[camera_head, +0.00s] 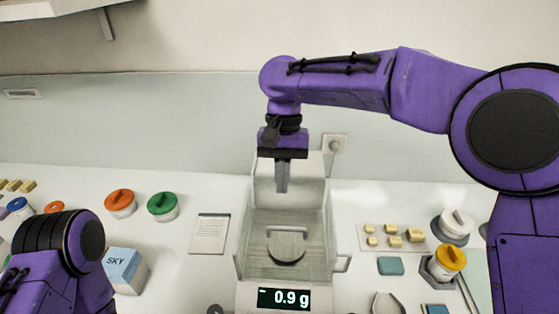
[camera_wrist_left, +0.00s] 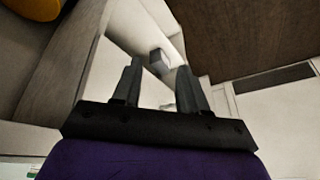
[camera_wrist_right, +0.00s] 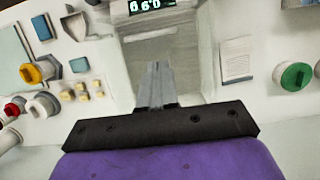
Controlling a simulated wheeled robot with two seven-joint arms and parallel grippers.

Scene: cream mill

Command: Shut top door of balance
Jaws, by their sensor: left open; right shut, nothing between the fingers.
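The balance (camera_head: 240,250) stands on the bench in the middle of the head view, its display (camera_head: 284,298) reading 0.9 g. Its chamber looks open from above, with a round pan (camera_head: 286,246) inside. A pale panel (camera_head: 308,185), apparently the raised top door, stands up at the back. My right gripper (camera_head: 282,190) is shut and empty, pointing down in front of this panel; I cannot tell whether it touches. In the right wrist view its fingers (camera_wrist_right: 157,68) overlap the balance (camera_wrist_right: 200,60). My left gripper (camera_wrist_left: 160,75) is open and empty in the left wrist view, away from the balance.
Left of the balance are a paper card (camera_head: 209,234), a green-lidded jar (camera_head: 163,206), an orange-lidded jar (camera_head: 120,203) and a SKY box (camera_head: 125,270). To the right are a tray of yellowish blocks (camera_head: 373,230), a teal block (camera_head: 390,266) and a yellow-lidded jar (camera_head: 447,262).

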